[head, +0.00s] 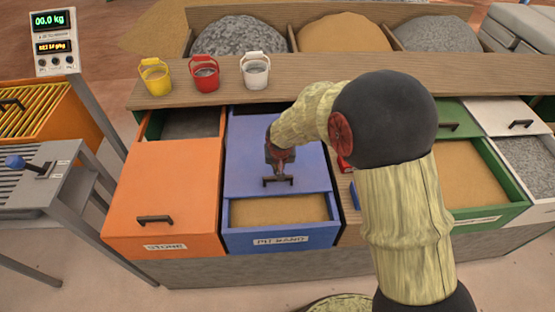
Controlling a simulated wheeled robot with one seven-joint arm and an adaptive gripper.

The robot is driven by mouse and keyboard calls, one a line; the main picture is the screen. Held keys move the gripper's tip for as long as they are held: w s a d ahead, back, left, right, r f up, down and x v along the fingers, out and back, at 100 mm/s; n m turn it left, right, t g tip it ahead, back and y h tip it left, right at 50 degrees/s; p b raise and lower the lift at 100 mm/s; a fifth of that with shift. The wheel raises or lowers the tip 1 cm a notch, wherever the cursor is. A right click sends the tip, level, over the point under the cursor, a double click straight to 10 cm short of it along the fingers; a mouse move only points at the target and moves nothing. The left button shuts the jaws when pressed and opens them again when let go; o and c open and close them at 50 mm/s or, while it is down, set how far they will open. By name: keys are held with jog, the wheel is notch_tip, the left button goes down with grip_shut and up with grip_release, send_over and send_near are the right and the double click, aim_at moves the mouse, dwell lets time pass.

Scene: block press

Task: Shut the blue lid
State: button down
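The blue lid (250,150) lies flat over the back and middle of the blue bin (280,240), which is labelled as pit sand. A strip of sand (278,210) shows uncovered at the bin's front. The lid has a dark handle (270,182) near its front edge. My gripper (282,176) points down at this handle, its fingertips at or just behind the bar. The fingers are small and partly blend with the handle, so I cannot tell whether they grip it.
An orange lid (160,190) covers most of the stone bin on the left. A green bin (485,200) of sand stands open on the right. Yellow (155,78), red (205,76) and white (255,72) buckets stand on the wooden shelf (320,78) behind. A scale display (54,42) stands far left.

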jog(key=s+b, duration=0.3)
jog(key=s, duration=1)
jog(key=shift+s+f, duration=0.15)
jog(key=shift+s, duration=0.15)
jog(key=shift+d, duration=0.1)
notch_tip(320, 180, up, 10)
jog(key=w+p, duration=0.1)
jog(key=p, duration=0.2)
jog(key=shift+f, duration=0.15)
